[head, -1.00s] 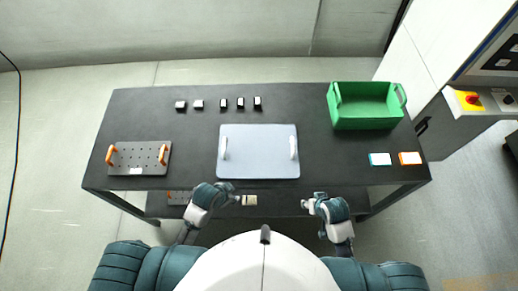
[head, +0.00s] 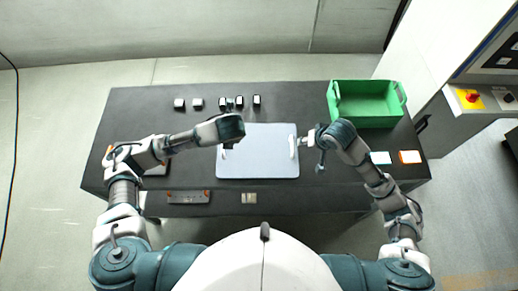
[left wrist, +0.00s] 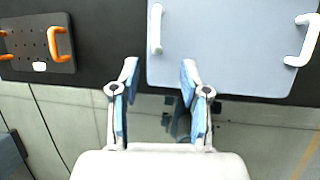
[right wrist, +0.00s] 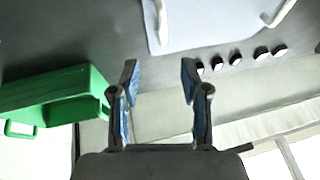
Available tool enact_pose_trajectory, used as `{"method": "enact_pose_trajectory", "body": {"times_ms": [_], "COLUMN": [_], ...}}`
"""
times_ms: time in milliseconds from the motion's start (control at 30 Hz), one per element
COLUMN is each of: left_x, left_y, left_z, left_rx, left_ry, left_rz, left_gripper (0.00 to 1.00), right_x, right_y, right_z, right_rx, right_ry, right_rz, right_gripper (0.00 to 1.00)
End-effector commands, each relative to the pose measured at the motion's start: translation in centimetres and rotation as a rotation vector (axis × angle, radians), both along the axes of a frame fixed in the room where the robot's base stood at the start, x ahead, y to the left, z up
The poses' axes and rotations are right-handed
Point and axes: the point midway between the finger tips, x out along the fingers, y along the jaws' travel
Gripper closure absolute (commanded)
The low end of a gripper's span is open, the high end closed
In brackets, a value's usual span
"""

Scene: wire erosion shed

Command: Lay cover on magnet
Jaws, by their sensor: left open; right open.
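The pale blue-grey cover (head: 258,160) lies flat on the dark table, with a white handle near each side. It also shows in the left wrist view (left wrist: 230,45) and the right wrist view (right wrist: 210,25). My left gripper (left wrist: 159,72) is open and empty, above the cover's left handle (head: 225,150). My right gripper (right wrist: 159,70) is open and empty, just right of the right handle (head: 293,147). A dark perforated plate with orange handles (left wrist: 35,45), perhaps the magnet, lies left of the cover; my left arm hides most of it in the head view.
A green bin (head: 367,120) stands at the table's back right. Several small dark blocks (head: 198,104) line the back. A blue-white block (head: 380,158) and an orange-white block (head: 410,157) lie at the right. A lower shelf holds more items (head: 188,197).

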Motion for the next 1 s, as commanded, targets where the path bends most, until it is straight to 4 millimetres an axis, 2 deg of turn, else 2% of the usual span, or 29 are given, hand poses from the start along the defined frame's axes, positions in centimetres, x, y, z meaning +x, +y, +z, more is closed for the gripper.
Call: {"method": "enact_pose_trajectory", "body": {"times_ms": [333, 467, 667, 1000], "left_x": [0.3, 0.5, 1.5, 4.0], "left_y": [0.1, 0.3, 0.9, 2.4], "left_z": [0.1, -0.6, -3.4, -9.7], "left_rx": [0.013, 0.012, 0.012, 0.011], "left_ry": [0.003, 0.004, 0.007, 0.006], "left_rz": [-0.011, -0.009, -0.008, -0.007], "left_gripper": [0.55, 0.55, 0.55, 0.55], "right_x": [0.2, 0.4, 1.5, 4.0], "right_y": [-0.1, 0.1, 0.7, 2.2], "right_z": [0.0, -0.6, -3.5, -9.7], "right_rx": [0.000, 0.001, 0.000, 0.000], "right_ry": [0.002, 0.004, 0.004, 0.005], "right_rz": [-0.003, -0.002, -0.003, -0.002], "right_gripper": [0.54, 0.54, 0.54, 0.54]}}
